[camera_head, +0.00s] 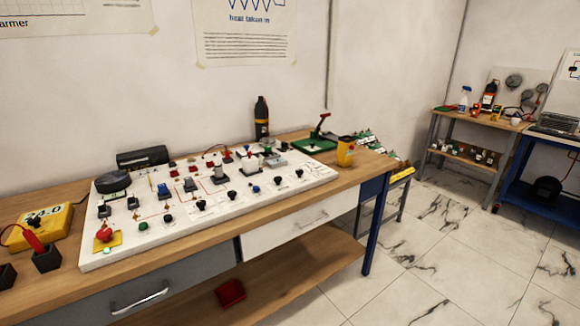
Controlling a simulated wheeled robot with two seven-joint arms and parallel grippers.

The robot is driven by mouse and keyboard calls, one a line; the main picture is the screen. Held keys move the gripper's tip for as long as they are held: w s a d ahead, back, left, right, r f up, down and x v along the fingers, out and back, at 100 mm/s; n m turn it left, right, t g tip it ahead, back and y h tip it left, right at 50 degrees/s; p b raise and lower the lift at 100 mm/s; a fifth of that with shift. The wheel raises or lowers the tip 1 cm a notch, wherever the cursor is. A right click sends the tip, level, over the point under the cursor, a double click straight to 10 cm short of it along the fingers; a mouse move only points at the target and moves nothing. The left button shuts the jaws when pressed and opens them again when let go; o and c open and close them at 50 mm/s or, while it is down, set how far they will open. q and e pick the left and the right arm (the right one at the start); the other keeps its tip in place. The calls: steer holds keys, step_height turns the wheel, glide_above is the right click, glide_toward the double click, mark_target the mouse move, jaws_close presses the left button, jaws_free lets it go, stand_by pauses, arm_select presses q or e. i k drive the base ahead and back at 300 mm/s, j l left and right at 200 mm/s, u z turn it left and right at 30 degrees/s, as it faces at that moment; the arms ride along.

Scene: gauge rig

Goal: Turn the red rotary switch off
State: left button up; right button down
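A red knob (104,232) on a yellow square plate (114,243) sits at the near left corner of the white control panel (200,232). It looks like the red rotary switch, but its on or off position is too small to tell. The panel lies tilted on the wooden workbench (210,262) and carries several black knobs, such as one (201,205) near its front edge. Smaller red parts (172,165) show toward the panel's back. Neither of my grippers shows in this view.
A yellow meter (42,226) and a dark holder (46,259) stand left of the panel. A black and orange bottle (261,118), a green lever device (314,143) and a yellow cup (345,152) stand toward the right. The tiled floor (440,265) at right is clear.

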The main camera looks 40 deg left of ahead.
mark_target(104, 234)
steer(key=u, duration=1.8)
